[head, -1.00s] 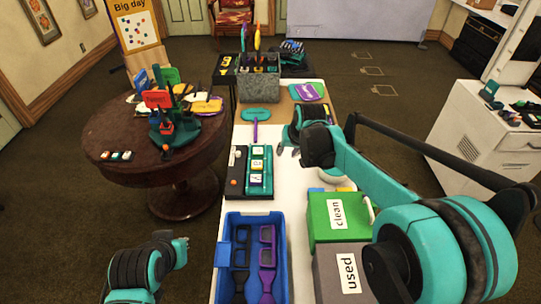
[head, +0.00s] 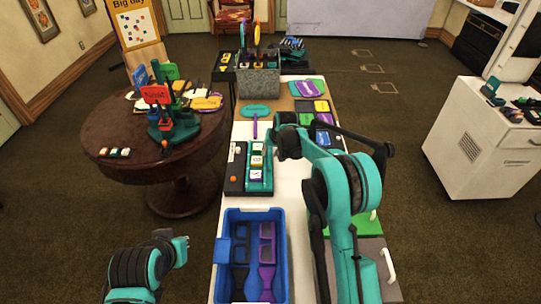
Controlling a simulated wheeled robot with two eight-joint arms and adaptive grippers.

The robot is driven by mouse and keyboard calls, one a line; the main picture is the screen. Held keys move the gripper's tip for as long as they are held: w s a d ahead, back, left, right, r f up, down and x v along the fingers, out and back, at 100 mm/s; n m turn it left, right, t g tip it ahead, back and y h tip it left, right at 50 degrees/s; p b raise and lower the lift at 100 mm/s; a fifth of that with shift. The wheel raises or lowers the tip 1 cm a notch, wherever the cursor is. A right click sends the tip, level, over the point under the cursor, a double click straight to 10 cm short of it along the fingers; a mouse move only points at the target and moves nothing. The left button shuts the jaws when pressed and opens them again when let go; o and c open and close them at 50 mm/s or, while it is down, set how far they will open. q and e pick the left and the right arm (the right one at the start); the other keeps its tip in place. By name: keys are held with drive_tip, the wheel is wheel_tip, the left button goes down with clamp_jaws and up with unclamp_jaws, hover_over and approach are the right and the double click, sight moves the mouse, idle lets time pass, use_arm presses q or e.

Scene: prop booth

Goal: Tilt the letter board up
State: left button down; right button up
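The letter board (head: 267,186) is a teal panel with several white letter tiles in a column. It sits in a dark base (head: 236,184) on the white table and looks flat or nearly so. My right gripper (head: 276,152) is at the board's upper right edge. Its fingers are small and partly hidden by my arm, so I cannot tell whether they touch the board or how far apart they are.
A blue bin (head: 226,282) with purple and dark glasses-like props stands in front of the board. A green box (head: 352,226) is to the right, partly behind my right arm. A teal paddle sign (head: 256,110) and a grey speckled box (head: 259,88) lie beyond.

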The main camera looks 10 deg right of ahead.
drive_tip(key=shift+w+f, duration=0.15)
drive_tip(key=shift+f, duration=0.15)
clamp_jaws()
